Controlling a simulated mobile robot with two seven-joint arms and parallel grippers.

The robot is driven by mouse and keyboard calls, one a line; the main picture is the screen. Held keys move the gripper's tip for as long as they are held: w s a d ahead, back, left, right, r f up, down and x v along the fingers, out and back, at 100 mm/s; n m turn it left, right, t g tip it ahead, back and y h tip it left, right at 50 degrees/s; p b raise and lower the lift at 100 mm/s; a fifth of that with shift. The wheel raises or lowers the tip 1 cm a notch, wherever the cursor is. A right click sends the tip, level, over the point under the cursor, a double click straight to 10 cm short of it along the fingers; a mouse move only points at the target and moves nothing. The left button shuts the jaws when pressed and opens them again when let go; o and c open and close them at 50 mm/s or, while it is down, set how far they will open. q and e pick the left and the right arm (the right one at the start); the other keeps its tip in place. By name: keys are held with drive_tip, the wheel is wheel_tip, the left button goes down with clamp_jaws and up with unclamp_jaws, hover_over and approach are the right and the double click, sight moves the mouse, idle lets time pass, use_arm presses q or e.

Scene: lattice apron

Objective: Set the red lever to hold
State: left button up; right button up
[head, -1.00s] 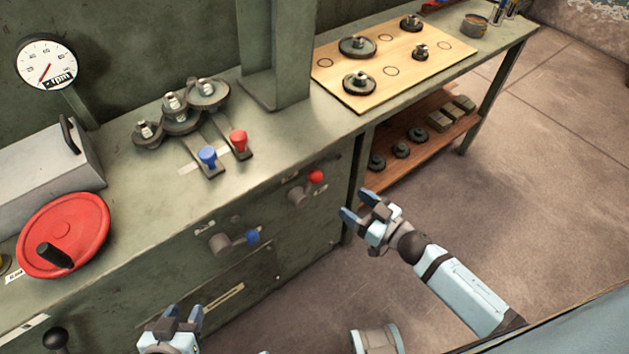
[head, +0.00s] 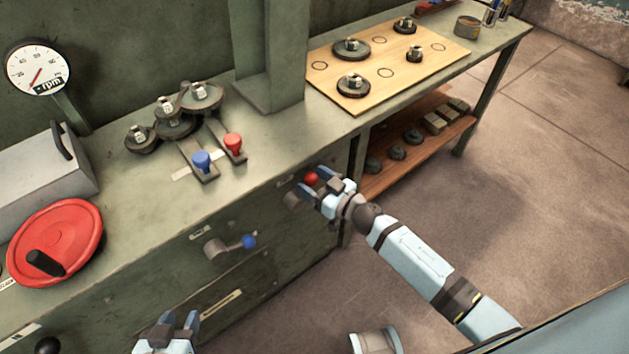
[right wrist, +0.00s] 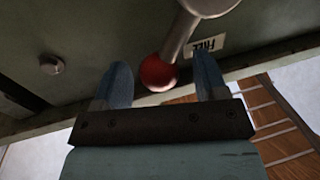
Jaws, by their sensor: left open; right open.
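The red lever is a grey arm with a red ball knob (head: 311,179) on the bench's front panel; the knob sits up and right of its grey hub. My right gripper (head: 325,184) is open at the knob and partly hides the lever. In the right wrist view the red knob (right wrist: 158,72) shows between the open fingers of my right gripper (right wrist: 160,82), nearer the left finger; I cannot tell whether they touch. A small label (right wrist: 204,46) beside the lever seems to read "FILL" or "FULL". My left gripper (head: 178,326) is open and empty at the bottom left.
A blue-knobbed lever (head: 248,241) is on the same panel, lower left. Blue (head: 202,162) and red (head: 233,143) handles stand on the bench top, near several gears. A red handwheel (head: 68,235) and an rpm gauge (head: 37,70) are at left. Floor right of the bench is clear.

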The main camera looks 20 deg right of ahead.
clamp_jaws()
use_arm(q)
drive_tip(key=shift+s+f, duration=0.1)
drive_tip(key=shift+f, duration=0.2)
